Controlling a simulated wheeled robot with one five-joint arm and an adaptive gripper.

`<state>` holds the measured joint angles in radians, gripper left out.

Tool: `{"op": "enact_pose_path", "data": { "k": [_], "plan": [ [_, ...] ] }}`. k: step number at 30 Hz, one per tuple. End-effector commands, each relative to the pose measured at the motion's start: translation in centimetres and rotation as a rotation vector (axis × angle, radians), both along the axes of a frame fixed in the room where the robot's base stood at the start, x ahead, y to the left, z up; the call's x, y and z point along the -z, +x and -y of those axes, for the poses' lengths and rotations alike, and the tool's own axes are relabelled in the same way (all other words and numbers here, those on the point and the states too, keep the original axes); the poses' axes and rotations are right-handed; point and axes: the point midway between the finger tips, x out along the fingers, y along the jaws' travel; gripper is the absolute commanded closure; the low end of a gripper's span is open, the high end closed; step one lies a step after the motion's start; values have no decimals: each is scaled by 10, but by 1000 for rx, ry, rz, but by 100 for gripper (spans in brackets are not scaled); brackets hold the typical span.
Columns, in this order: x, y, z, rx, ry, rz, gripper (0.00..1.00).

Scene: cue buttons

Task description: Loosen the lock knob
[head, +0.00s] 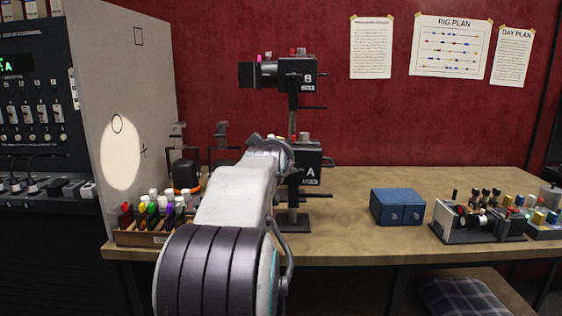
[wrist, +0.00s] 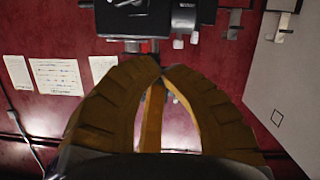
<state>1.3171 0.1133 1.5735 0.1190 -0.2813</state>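Two black lamp units, B (head: 286,73) above and A (head: 308,162) below, sit on one upright stand. My arm covers the left part of A. In the wrist view, a black unit (wrist: 132,18) at the top edge carries a red knob (wrist: 146,46) and pale knobs (wrist: 178,43); I cannot tell which one is the lock knob. My gripper (wrist: 161,68) has its brown fingertips together, with nothing seen between them. The tips look close to the unit in the picture, with no clear contact.
A grey panel (head: 140,80) stands left with a bright spot on it. A wooden tray (head: 150,238) of coloured markers sits at the bench's left. A blue box (head: 398,207) and a knobbed device (head: 478,218) sit right. The bench middle (head: 345,210) is clear.

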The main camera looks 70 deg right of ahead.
Motion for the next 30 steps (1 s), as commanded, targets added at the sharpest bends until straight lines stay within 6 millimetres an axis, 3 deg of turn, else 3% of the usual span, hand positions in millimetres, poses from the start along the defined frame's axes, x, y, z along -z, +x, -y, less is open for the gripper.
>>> {"op": "enact_pose_path", "data": {
  "k": [19, 30],
  "plan": [
    [20, 23, 90, 1, 4, 0, 100],
    [56, 15, 91, 12, 1, -2, 100]
  ]
}}
